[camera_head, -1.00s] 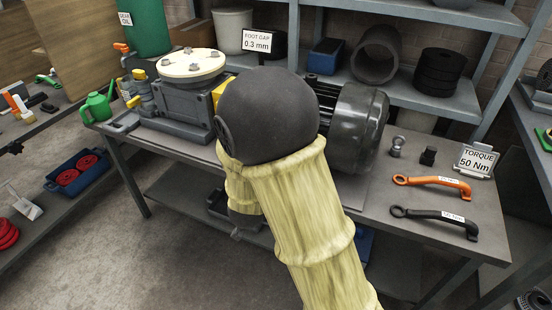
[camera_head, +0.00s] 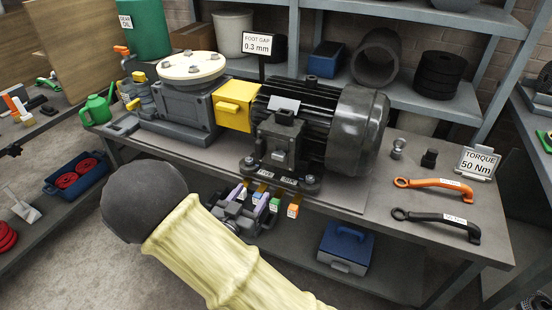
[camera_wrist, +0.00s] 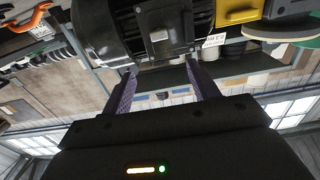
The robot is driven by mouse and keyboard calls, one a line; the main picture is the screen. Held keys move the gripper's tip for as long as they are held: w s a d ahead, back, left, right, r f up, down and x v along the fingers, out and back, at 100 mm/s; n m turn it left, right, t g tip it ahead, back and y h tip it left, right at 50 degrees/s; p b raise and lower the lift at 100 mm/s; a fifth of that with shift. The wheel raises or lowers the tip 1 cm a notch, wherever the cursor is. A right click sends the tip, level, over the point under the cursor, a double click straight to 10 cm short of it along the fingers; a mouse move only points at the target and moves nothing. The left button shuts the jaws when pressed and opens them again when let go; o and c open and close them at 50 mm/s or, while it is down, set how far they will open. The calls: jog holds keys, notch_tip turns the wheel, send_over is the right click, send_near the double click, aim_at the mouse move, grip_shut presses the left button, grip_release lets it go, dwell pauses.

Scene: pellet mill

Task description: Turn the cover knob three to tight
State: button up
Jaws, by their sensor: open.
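The yellow cover (camera_head: 236,104) sits between the grey gearbox and the black motor on the bench; it also shows at the top of the wrist view (camera_wrist: 236,12). A round cream lid (camera_head: 190,67) with several bolt-like knobs tops the gearbox. I cannot tell which knob is number three. My gripper (camera_head: 258,196) is in front of the bench's front edge, below the motor. In the wrist view my gripper (camera_wrist: 161,68) is open and empty, its two purple fingers apart and pointing toward the motor (camera_wrist: 150,30).
The motor (camera_head: 345,125) stands right of the yellow cover. An orange wrench (camera_head: 435,184) and a black wrench (camera_head: 435,217) lie at the bench's right, by a "TORQUE 50 Nm" sign (camera_head: 477,162). A "FOOT GAP 0.3 mm" sign (camera_head: 257,45) stands behind. A blue box (camera_head: 343,248) is on the lower shelf.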

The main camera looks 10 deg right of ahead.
aim_at(277, 157)
jog(key=p+x, duration=0.3)
jog(key=x, duration=1.4)
jog(key=shift+c, duration=0.2)
jog(key=c, duration=1)
